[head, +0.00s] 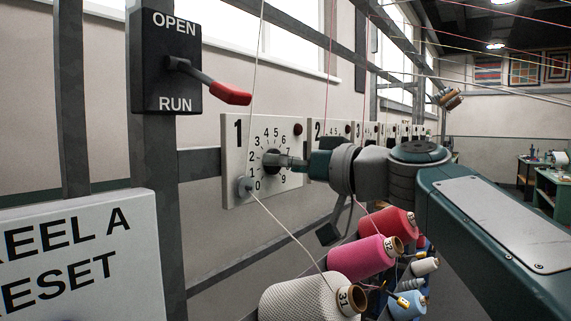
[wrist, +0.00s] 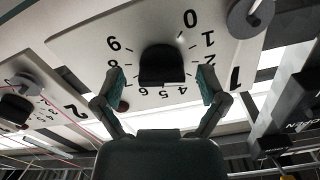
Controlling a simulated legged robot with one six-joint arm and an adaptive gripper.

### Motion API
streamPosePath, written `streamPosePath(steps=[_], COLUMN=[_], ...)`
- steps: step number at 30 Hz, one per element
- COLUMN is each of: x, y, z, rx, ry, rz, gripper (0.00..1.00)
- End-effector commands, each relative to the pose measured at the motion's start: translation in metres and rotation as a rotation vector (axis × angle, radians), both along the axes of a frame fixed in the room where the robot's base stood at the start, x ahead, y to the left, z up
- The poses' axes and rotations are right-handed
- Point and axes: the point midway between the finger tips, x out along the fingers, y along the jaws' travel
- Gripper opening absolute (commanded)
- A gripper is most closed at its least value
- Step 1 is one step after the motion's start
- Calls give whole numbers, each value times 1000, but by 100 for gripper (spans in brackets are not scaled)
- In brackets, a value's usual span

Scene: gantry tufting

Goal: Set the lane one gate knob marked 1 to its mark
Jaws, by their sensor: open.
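The lane one panel (head: 234,160) is a white plate marked 1, with a dial of digits from 0 to 9. Its dark gate knob (head: 269,158) sits mid-dial, partly covered by my gripper (head: 290,162) in the head view. In the wrist view the panel is upside down and the black knob (wrist: 161,62) lies between the two spread fingers of my gripper (wrist: 160,82). The fingers are open, one on each side, with a visible gap to the knob. I cannot tell which digit the knob points at, nor see a clear target mark.
A grey thread guide (head: 244,186) sticks out at the panel's lower left, with thread running through it. A red-handled OPEN/RUN lever (head: 228,93) is up left. The lane two panel (head: 316,131) stands close right. Yarn cones (head: 305,298) sit below my arm.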

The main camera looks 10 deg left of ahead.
Motion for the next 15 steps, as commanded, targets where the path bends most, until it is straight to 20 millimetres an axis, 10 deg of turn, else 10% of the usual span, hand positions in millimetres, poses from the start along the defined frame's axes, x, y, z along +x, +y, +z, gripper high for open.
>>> streamPosePath(steps=[7, 12, 15], x=[0, 0, 0], y=[1, 1, 1], z=[0, 0, 0], rx=[-1, -1, -1], ry=[-1, -1, 0], rz=[0, 0, -1], gripper=[87, 11, 9])
